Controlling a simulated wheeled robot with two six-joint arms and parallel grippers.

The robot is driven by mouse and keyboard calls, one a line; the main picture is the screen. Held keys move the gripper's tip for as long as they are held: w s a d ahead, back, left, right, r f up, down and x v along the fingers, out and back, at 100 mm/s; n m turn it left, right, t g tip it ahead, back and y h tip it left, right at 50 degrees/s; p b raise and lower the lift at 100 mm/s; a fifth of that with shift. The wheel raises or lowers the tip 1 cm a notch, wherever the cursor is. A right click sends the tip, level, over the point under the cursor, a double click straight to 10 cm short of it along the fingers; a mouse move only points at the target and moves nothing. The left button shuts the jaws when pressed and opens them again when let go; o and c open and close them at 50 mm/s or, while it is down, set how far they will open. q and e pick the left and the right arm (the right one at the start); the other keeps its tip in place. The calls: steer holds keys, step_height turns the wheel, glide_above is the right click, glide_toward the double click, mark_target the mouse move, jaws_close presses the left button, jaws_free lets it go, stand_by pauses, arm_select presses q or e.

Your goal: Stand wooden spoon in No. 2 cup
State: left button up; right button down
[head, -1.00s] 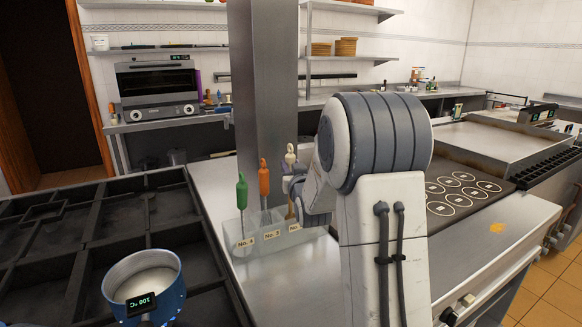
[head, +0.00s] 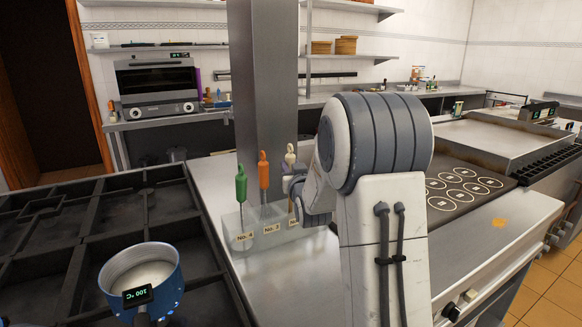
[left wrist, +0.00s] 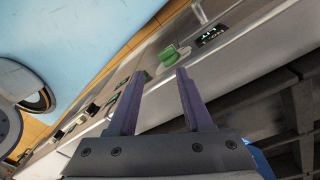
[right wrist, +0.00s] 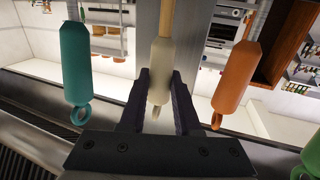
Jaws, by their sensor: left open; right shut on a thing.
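The wooden spoon, with a cream handle (head: 291,153) and a wood-coloured shaft, is upright at the clear cup holder (head: 290,237). My right gripper (head: 290,182) is shut on that cream handle, which also shows between the fingers in the right wrist view (right wrist: 160,52). The spoon's lower end is hidden by my right arm and the holder. The label below it shows only "No."; its number is covered. My left gripper (left wrist: 158,73) is open and empty in the left wrist view, and is out of the head view.
A green-handled tool (head: 241,183) and an orange-handled tool (head: 263,172) stand in the holder, left of the spoon. A teal-handled tool (right wrist: 74,65) is on its other side. A metal post (head: 262,90) rises close behind. A blue pot (head: 170,285) sits on the hob.

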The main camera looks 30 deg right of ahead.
steer(key=shift+f+b, duration=0.5)
steer(key=c, duration=0.5)
jaws_free()
steer(key=shift+c, duration=0.2)
steer(key=shift+s, duration=0.15)
steer(key=b+v, duration=0.2)
steer(key=v, duration=0.8)
steer(key=shift+a, duration=0.1)
